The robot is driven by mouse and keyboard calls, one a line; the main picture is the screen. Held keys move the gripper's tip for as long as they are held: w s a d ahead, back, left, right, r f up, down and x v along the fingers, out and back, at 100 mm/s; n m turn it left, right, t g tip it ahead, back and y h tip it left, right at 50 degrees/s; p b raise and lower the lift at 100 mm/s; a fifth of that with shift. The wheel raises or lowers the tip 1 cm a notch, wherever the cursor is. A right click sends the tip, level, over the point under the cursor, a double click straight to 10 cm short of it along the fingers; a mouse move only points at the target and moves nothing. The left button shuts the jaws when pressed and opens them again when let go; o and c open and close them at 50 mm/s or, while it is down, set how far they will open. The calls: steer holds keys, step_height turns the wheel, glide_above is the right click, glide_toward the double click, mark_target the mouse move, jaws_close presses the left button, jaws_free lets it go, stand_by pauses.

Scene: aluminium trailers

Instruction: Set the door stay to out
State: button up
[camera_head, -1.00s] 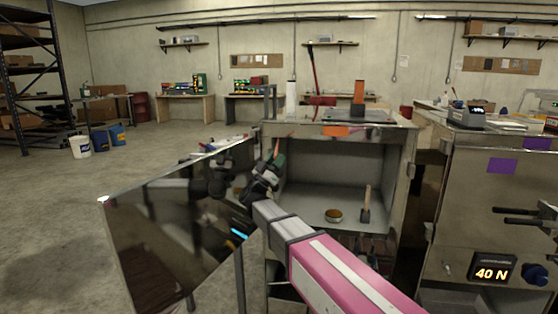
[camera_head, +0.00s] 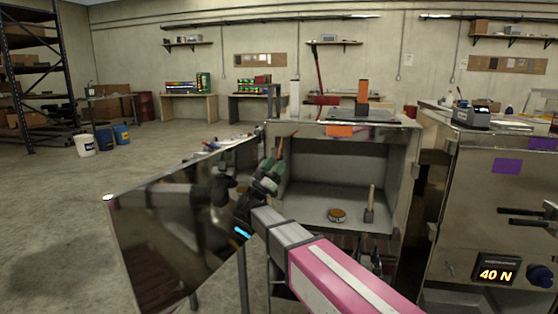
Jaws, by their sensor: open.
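The cabinet (camera_head: 397,178) stands open at the centre, with its polished metal door (camera_head: 165,235) swung out to the left. My gripper (camera_head: 277,160) is at the cabinet's left front opening, near the door's hinge side. It is open, and its fingers are small and partly hidden by the wrist. I cannot make out the door stay; the arm and gripper cover part of the hinge area. Whether the gripper touches anything there cannot be told.
A round tin (camera_head: 337,215) and a brush-like tool (camera_head: 370,205) are on the cabinet floor. An orange-topped object (camera_head: 362,92) stands on top. A metal unit (camera_head: 480,210) with a "40 N" display (camera_head: 495,273) is at right. Open floor lies left of the door.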

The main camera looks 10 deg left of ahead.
steer(key=v, duration=0.7)
steer(key=shift+f, duration=0.2)
steer(key=shift+s+a, duration=0.1)
